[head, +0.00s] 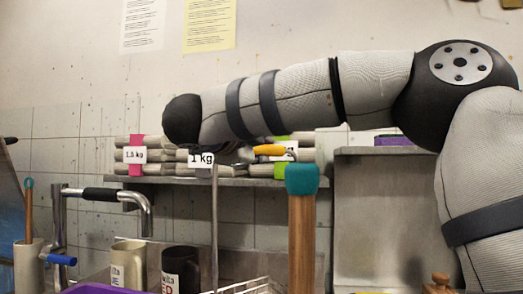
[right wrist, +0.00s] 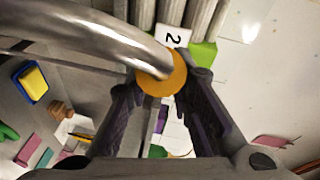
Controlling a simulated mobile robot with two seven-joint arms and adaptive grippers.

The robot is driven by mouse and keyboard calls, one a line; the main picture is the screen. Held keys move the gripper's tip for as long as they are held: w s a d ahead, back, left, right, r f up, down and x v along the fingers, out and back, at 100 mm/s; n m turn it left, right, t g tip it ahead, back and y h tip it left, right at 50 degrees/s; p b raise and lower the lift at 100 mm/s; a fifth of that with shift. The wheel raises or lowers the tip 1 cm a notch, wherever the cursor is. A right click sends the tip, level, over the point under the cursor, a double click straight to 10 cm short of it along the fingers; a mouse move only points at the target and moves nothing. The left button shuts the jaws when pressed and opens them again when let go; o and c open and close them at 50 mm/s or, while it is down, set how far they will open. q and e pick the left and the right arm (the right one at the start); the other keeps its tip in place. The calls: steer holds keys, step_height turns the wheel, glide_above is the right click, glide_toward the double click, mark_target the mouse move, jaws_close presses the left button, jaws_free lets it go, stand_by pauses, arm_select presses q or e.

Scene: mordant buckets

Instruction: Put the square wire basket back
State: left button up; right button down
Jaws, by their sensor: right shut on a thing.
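The square wire basket (head: 252,287) shows only as a bit of pale wire rim at the bottom edge of the head view. A thin upright metal rod (head: 214,225) rises beside it toward my right gripper. A yellow-orange grip (head: 270,150) shows just under my right forearm. In the right wrist view the same grip (right wrist: 162,76), on a curved metal tube, lies between the fingers of my right gripper (right wrist: 170,88), which is shut on it. The join between grip, rod and basket is partly hidden. My left gripper is not in view.
A wall shelf (head: 185,181) holds grey bundles with pink and green bands and weight labels. A teal-topped wooden post (head: 302,215) stands close by. Mugs (head: 180,268), a purple tub (head: 95,290) and a bent metal pipe (head: 135,198) are at left. A metal cabinet (head: 380,215) stands at right.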

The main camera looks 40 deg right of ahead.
steer(key=c, duration=1.4)
jaws_free()
steer(key=shift+d+f, duration=0.1)
steer(key=v, duration=1.2)
